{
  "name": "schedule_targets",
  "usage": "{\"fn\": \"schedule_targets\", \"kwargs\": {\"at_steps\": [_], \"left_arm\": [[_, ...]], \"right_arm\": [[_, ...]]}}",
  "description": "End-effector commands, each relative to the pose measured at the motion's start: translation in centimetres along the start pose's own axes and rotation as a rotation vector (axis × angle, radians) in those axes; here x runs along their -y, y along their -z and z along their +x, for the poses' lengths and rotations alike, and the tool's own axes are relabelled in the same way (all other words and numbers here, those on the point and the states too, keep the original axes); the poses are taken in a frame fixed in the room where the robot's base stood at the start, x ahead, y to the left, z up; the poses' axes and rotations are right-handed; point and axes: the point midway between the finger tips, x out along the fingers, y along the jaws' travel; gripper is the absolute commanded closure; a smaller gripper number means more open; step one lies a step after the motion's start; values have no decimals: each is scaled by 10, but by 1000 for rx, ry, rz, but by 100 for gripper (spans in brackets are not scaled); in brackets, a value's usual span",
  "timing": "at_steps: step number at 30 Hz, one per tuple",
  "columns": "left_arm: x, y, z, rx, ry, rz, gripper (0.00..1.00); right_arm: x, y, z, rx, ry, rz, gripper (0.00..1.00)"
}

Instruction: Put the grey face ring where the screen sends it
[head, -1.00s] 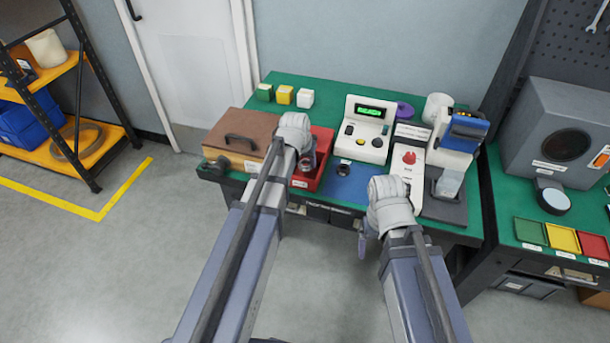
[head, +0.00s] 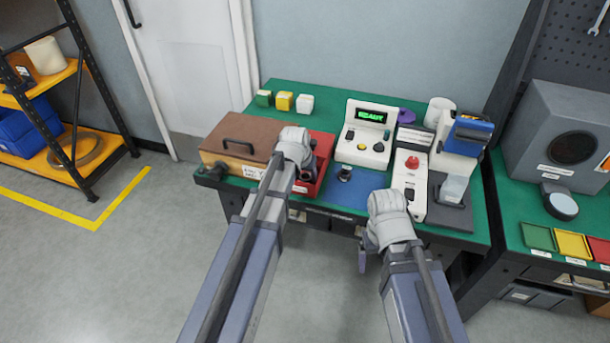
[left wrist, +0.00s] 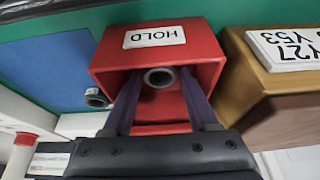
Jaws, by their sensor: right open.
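A grey ring (left wrist: 159,77) with a dark opening lies in the red bin marked HOLD (left wrist: 110,62), which also shows in the head view (head: 322,150). My left gripper (left wrist: 158,72) reaches into this bin. Its two fingers are apart, one on each side of the ring, with visible gaps. A second small ring-like part (head: 344,174) sits on the blue mat (head: 352,194); it also shows in the left wrist view (left wrist: 96,97). The tester's screen (head: 371,115) shows green text that looks like READY. My right gripper (head: 364,258) is open, low at the table's front edge, its fingers mostly hidden.
A brown-lidded wooden box (head: 238,140) stands left of the red bin. A white unit with a red button (head: 411,165) stands right of the mat. Green, yellow and red trays (head: 572,245) lie on the right bench.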

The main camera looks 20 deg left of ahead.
Motion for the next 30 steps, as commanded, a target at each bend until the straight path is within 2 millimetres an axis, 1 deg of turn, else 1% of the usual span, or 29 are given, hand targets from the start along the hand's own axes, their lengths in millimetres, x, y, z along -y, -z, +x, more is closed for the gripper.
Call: {"fn": "schedule_targets", "kwargs": {"at_steps": [9, 14, 20, 30], "left_arm": [[0, 0, -1, 0, 0, 0, 36], [0, 2, -7, 0, 0, 0, 36], [0, 2, -28, 0, 0, 0, 36], [0, 3, -83, 0, 0, 0, 36]], "right_arm": [[0, 0, -1, 0, 0, 0, 14], [-1, 0, -7, 0, 0, 0, 14], [-2, -2, -26, 0, 0, 0, 14], [-7, -5, -77, 0, 0, 0, 14]]}}
